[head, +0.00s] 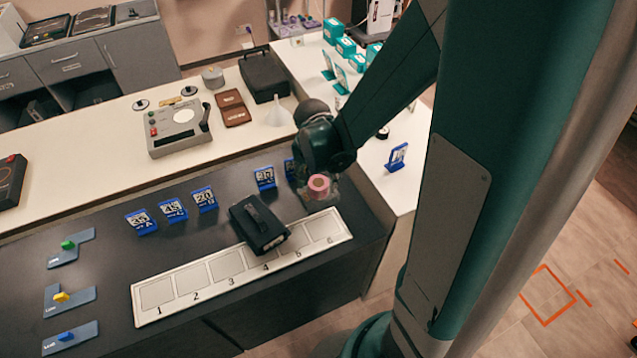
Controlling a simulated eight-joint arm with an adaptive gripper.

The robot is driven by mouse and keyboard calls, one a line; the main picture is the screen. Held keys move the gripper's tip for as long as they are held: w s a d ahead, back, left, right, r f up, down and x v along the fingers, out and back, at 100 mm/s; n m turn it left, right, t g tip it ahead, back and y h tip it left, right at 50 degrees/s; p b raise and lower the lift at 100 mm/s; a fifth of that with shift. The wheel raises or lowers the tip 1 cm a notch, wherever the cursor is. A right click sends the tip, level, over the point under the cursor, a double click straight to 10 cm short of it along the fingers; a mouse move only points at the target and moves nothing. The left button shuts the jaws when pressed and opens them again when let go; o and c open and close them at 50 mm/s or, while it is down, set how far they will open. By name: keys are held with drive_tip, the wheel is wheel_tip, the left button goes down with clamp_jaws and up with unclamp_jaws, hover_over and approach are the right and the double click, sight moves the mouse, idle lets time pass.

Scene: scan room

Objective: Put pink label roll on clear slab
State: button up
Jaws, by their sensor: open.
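The pink label roll (318,185) is at the right part of the dark counter in the head view, just below the end of my arm. A faint see-through block, which looks like the clear slab (322,201), shows around and under the roll. The roll appears to be on it, but I cannot tell whether it rests fully. My gripper (318,172) is open, close above or around the roll. Its fingers are mostly hidden by the dark green wrist, so contact is unclear.
A white strip with numbered squares (208,273) lies in front, with a black handled case (259,223) on its middle. Blue number tags (173,210) stand behind it. A grey device (178,129) sits on the white counter. Blue plates with coloured knobs (70,298) lie left.

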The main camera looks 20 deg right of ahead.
sight(317, 187)
wheel_tip(317, 187, up, 10)
drive_tip(key=s+a+p, duration=0.1)
drive_tip(key=shift+p, duration=0.4)
idle(0.6)
drive_tip(key=shift+r, duration=0.1)
drive_tip(key=s+a+r+n+t, duration=0.2)
drive_tip(key=s+r+n+t, duration=0.1)
drive_tip(key=s+r, duration=0.3)
drive_tip(key=s+a+r+n+t+y, duration=0.1)
drive_tip(key=s+r+n, duration=0.4)
drive_tip(key=r, duration=0.5)
drive_tip(key=shift+s+a+n+t, duration=0.35)
drive_tip(key=shift+a+n+t, duration=0.15)
drive_tip(key=shift+a+t, duration=0.45)
